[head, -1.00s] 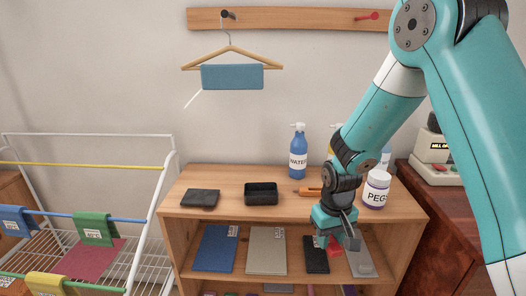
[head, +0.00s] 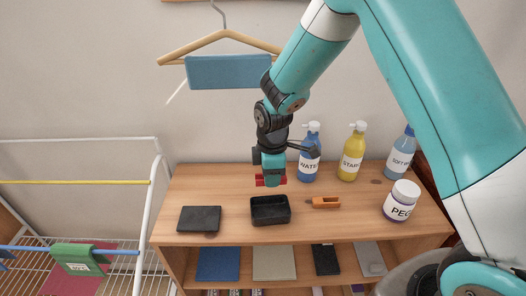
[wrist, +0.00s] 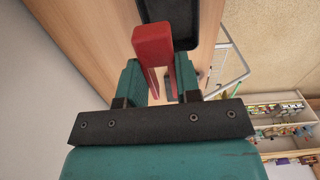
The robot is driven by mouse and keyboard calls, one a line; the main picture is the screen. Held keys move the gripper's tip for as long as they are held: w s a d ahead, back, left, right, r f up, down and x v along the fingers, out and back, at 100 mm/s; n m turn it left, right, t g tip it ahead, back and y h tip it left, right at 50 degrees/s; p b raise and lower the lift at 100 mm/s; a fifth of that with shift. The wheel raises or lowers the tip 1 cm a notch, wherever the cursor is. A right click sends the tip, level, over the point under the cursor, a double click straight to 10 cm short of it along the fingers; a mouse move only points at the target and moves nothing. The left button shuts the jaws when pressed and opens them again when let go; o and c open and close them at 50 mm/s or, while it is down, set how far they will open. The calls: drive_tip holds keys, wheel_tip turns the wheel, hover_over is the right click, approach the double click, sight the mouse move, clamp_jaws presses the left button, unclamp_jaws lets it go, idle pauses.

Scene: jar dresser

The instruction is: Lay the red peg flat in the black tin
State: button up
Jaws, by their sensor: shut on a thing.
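The red peg (head: 264,181) is clamped in my gripper (head: 272,179) and held above the dresser top. In the head view it shows just above the back edge of the black tin, apart from it. The wrist view shows the red peg (wrist: 153,45) between the two fingers, its block end pointing away from my palm and overlapping the tin in the picture. The black tin (head: 271,219) is open, rectangular and looks empty. Part of the tin (wrist: 183,14) shows in the wrist view beyond the peg.
A flat black lid-like piece (head: 199,219) lies left of the tin. An orange peg-like thing (head: 326,203) lies right of it. A PEGS jar (head: 402,200) stands at the right. Blue (head: 309,160) and yellow (head: 352,155) bottles stand behind. A hanger with a blue cloth (head: 229,71) hangs above.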

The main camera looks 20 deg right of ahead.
drive_tip(key=shift+w+a, duration=0.1)
drive_tip(key=shift+w, duration=0.05)
idle(0.3)
drive_tip(key=b, duration=0.5)
hover_over(269, 209)
drive_tip(key=shift+f, duration=3.55)
drive_tip(key=o, duration=1)
drive_tip(key=shift+r, duration=0.1)
